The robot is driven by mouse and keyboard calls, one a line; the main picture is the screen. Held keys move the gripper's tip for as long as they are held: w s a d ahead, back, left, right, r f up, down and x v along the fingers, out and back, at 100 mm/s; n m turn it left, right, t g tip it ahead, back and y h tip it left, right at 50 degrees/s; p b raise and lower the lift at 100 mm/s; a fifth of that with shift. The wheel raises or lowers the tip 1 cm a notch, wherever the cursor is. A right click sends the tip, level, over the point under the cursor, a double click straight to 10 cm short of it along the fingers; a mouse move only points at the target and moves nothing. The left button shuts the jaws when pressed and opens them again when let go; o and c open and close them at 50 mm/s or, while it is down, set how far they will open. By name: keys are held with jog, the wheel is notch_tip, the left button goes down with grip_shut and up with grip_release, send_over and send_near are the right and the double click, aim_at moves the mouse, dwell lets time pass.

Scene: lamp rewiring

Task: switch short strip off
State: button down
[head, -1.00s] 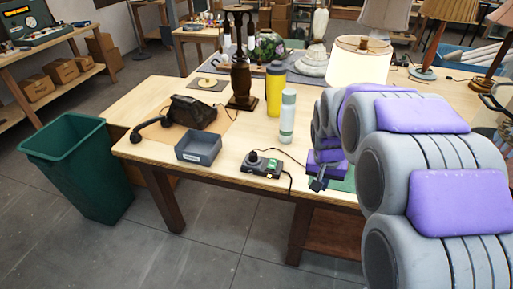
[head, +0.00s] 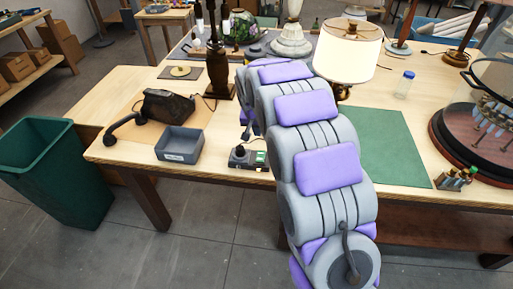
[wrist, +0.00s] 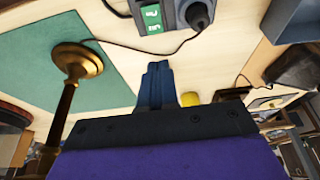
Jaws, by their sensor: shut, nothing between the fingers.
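The short strip (head: 248,158) is a small grey power block at the table's front edge, partly covered by my arm in the head view. In the wrist view the strip (wrist: 170,12) is at the top edge, cut off by the frame. Its green switch (wrist: 151,17) is on the left part, with a black plug (wrist: 198,14) beside it. Whether the switch is on or off cannot be read. My gripper (wrist: 157,68) is shut and empty, its fingertips pointing toward the strip, seemingly apart from it.
A grey bin (head: 180,144) and a black telephone (head: 166,105) sit left of the strip. A lit lamp (head: 346,50) stands behind my arm, near a green mat (head: 392,140). A cord (wrist: 145,48) runs from the strip. A glass dome (head: 490,110) is at right.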

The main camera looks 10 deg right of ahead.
jog(key=shift+a+f, duration=0.1)
jog(key=shift+a, duration=0.1)
jog(key=b, duration=0.4)
send_near(259, 153)
jog(key=x, duration=0.7)
jog(key=shift+w, duration=0.25)
jog(key=shift+p, duration=0.5)
jog(key=shift+s, duration=0.1)
jog(key=shift+s+a, duration=0.2)
jog(key=shift+s, duration=0.5)
